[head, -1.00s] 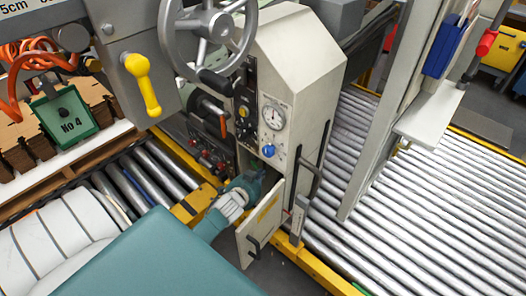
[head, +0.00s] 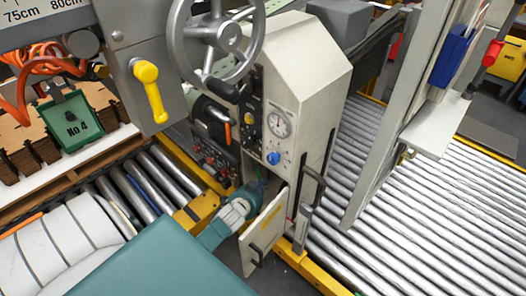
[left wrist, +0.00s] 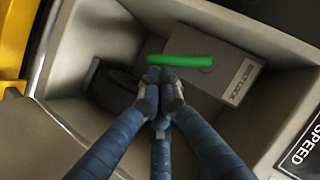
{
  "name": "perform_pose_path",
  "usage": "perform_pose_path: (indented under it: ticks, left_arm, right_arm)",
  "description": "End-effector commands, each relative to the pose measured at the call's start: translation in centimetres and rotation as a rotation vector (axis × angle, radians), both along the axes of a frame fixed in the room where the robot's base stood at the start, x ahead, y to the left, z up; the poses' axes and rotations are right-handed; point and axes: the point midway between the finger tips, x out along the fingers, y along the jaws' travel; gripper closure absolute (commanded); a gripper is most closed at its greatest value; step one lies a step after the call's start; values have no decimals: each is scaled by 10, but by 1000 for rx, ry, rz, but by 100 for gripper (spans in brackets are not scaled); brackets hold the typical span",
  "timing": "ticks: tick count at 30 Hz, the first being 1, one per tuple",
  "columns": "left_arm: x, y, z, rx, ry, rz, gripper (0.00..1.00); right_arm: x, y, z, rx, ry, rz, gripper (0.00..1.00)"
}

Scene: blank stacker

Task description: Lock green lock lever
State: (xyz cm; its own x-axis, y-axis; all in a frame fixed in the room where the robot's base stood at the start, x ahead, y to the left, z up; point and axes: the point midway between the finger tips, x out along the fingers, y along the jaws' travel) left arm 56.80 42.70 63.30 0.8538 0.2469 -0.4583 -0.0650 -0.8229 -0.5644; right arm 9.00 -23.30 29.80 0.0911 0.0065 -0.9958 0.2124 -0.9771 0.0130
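The green lock lever (left wrist: 180,60) is a short bright bar in the left wrist view. It lies across a grey lock box (left wrist: 228,82) inside an open compartment (left wrist: 115,42). My left gripper (left wrist: 158,84) has its fingertips drawn together just below the lever's left part. I cannot tell whether they touch it; the lever does not appear between the fingers. In the head view my left gripper (head: 256,188) reaches into the low compartment of the pale machine cabinet (head: 300,75), and its fingers are mostly hidden. The lever is hidden there. My right gripper is not in view.
The compartment's door (head: 264,232) hangs open beside my left wrist. A grey handwheel (head: 215,38) and yellow handle (head: 150,90) stand above. Roller conveyors (head: 430,230) lie to the right. The compartment walls leave little room around the fingers.

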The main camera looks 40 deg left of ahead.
Motion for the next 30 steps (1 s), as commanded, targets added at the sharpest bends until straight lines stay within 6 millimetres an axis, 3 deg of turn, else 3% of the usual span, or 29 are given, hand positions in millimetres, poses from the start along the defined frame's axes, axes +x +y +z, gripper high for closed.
perform_pose_path:
  ticks: [30]
  left_arm:
    - [1, 11, -12, 1, 0, 1, 100]
  right_arm:
    - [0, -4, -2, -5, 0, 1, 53]
